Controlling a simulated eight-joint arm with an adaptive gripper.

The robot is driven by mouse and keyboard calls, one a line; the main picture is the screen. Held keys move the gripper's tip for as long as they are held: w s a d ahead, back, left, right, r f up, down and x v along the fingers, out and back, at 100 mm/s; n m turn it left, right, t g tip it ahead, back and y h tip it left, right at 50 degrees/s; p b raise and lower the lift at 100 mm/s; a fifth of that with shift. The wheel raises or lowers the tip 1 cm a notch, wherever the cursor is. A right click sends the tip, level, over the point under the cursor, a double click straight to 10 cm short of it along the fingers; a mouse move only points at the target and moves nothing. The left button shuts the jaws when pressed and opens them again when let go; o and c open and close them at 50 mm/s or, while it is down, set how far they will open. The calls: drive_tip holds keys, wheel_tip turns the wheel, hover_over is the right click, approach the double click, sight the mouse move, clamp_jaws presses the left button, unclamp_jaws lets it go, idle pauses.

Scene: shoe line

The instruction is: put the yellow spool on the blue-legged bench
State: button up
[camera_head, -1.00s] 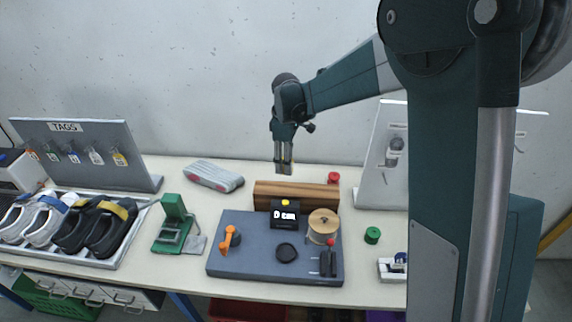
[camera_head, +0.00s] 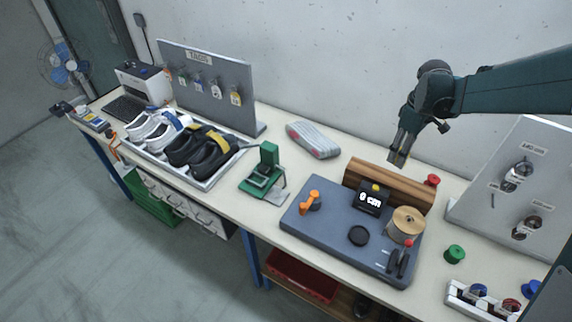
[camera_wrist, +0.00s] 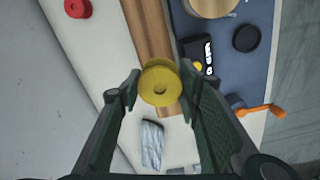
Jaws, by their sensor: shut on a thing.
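My gripper (camera_head: 398,158) is shut on the yellow spool (camera_wrist: 160,86), which sits between the two fingertips in the wrist view. In the head view the spool cannot be made out at the fingers. The gripper hangs above the brown wooden block (camera_head: 385,183), near the back wall. The blue-legged bench (camera_head: 336,178) is the long pale-topped table below; a blue leg (camera_head: 250,258) shows at its front.
A grey-blue board (camera_head: 330,222) with an orange crank, display and tan reel stands on the bench. Red (camera_head: 432,180) and green (camera_head: 455,254) spools stand to its right. A shoe tray (camera_head: 205,184) is at left. Bare top shows around the grey striped object (camera_head: 313,140).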

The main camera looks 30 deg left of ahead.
drive_tip(key=s+d+m+b, duration=0.15)
drive_tip(key=s+d, duration=0.25)
drive_tip(key=d, duration=0.5)
drive_tip(key=s+d+m+b, duration=0.1)
drive_tip(key=s+d+m, duration=0.3)
drive_tip(key=d, duration=0.5)
drive_tip(key=s+d+m+b, duration=0.15)
drive_tip(key=s+d, duration=0.35)
drive_tip(key=d, duration=0.5)
drive_tip(key=w+d+r+m+p, duration=0.2)
drive_tip(key=d+m+p, duration=0.1)
drive_tip(key=d, duration=1.3)
drive_tip(key=w+d+r+m+p, duration=0.1)
drive_tip(key=w+d+m+p, duration=0.15)
drive_tip(key=d, duration=1.45)
drive_tip(key=s+d+f+m+b, duration=0.2)
drive_tip(key=d+f+b, duration=0.2)
drive_tip(key=d+f, duration=0.2)
drive_tip(key=s+d+f+m+b, duration=0.2)
drive_tip(key=s+d+f+b, duration=0.1)
drive_tip(key=f, duration=0.6)
drive_tip(key=d+b, duration=0.1)
drive_tip(key=d, duration=0.1)
drive_tip(key=shift+d+f, duration=0.4)
drive_tip(key=shift+m, duration=0.25)
drive_tip(key=shift+f+b, duration=0.35)
drive_tip(key=shift+f, duration=2.8)
